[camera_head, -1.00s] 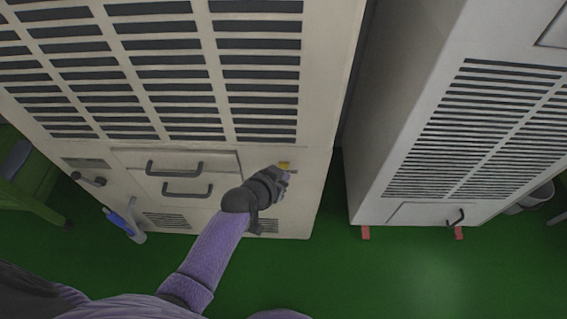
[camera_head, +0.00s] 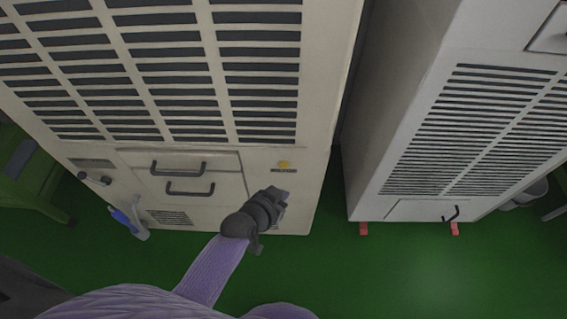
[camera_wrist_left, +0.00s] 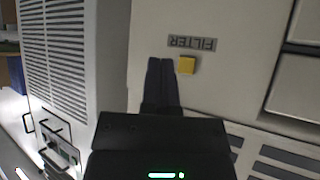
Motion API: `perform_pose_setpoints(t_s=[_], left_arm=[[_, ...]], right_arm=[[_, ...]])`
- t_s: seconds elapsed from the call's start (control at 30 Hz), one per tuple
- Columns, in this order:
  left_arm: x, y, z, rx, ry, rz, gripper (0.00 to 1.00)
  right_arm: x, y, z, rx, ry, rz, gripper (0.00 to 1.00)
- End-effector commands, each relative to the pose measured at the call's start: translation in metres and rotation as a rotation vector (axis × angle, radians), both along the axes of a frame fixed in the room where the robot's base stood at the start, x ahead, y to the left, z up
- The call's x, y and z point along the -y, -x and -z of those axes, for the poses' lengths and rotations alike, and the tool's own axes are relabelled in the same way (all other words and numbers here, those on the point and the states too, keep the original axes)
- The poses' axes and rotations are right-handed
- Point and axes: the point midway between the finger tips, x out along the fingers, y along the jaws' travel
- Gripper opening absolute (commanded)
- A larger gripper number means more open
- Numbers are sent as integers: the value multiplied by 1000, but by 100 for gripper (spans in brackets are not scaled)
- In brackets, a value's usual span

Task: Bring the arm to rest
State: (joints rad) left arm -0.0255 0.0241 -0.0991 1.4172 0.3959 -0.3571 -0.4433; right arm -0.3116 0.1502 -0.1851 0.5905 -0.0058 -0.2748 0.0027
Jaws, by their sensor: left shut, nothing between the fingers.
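My left gripper (camera_head: 278,194) is in front of the lower right part of the beige cabinet (camera_head: 318,105). Its fingers are together with nothing between them. In the left wrist view, the gripper (camera_wrist_left: 162,64) shows its two dark fingertips side by side, just beside a yellow button (camera_wrist_left: 187,65) under an upside-down FILTER label (camera_wrist_left: 192,43). In the head view the yellow button (camera_head: 283,164) is clear of the gripper, above it in the picture. I cannot tell the exact gap to the panel. My right gripper is not in view.
A second grey-white cabinet (camera_head: 400,110) stands to the right, with red feet on the green floor (camera_head: 350,275). The beige cabinet has two dark handles (camera_head: 190,189) and a knob (camera_head: 95,179). A blue and white object (camera_head: 128,220) is at lower left. Open floor lies in front.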

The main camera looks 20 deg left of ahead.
Motion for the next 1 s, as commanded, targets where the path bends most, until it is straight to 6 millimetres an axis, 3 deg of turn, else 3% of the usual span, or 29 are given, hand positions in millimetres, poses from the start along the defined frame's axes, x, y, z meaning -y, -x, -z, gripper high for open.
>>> perform_pose_setpoints(t_s=[0.57,0.63,0.67,0.73,0.83,0.9,1.0], left_arm=[[0,0,0,0,0,0,0],[-3,14,14,-52,-12,-3,0],[-6,26,26,-94,-23,-5,0],[-16,72,63,-235,-59,-14,0],[-38,164,113,-472,-131,-26,0],[-56,231,134,-624,-181,-32,0],[-78,313,146,-796,-243,-32,0]], right_arm=[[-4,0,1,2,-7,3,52],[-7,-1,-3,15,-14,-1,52],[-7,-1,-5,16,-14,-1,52],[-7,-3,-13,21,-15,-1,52],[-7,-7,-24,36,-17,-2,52],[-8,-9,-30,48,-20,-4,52],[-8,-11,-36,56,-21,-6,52]])
